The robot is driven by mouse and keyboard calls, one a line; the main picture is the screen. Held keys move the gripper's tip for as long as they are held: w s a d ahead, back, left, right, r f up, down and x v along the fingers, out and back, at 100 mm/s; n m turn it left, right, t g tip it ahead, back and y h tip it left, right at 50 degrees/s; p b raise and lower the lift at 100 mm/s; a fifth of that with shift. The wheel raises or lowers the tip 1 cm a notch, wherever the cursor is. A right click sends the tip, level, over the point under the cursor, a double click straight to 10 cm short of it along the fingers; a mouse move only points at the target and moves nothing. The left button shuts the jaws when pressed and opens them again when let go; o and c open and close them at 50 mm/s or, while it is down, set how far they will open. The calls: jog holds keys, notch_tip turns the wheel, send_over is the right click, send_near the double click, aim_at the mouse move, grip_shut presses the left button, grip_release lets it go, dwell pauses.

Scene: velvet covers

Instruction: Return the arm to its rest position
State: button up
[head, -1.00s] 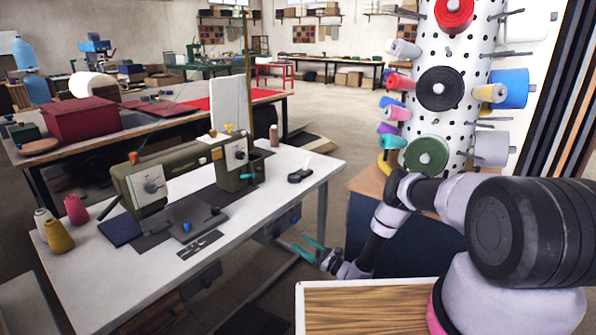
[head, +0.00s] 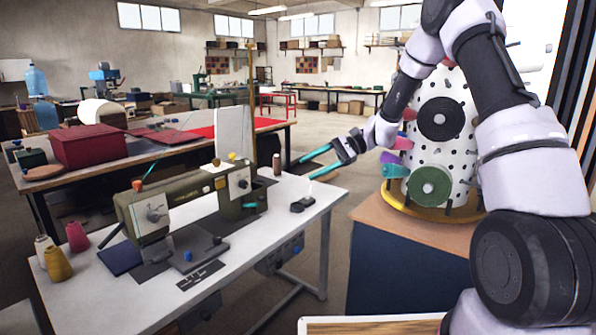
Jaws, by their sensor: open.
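My gripper (head: 316,164) shows in the head view with its two teal fingers apart and nothing between them. It is in the air, pointing left, near the right end of the sewing table. My arm (head: 447,45) rises from the lower right, bends high near the top edge and comes down to the wrist. It crosses in front of the thread rack and hides part of it.
A white table (head: 110,300) bears a green sewing machine (head: 185,193) and several thread cones. A perforated thread rack (head: 466,140) stands on a cabinet (head: 415,235) at the right. The floor between benches looks clear.

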jog(key=s+d+r+n+t+h, duration=0.1)
jog(key=s+d+r+t+h, duration=0.4)
jog(key=s+d+r, duration=0.5)
jog(key=s+d+r+n+t+h, duration=0.2)
jog(key=s+d+r+t+h, duration=0.2)
jog(key=s+d+r, duration=0.6)
jog(key=s+h, duration=0.2)
jog(key=s, duration=0.5)
jog(key=shift+d+n+t, duration=0.15)
jog(key=shift+n+t, duration=0.15)
jog(key=shift+t, duration=0.1)
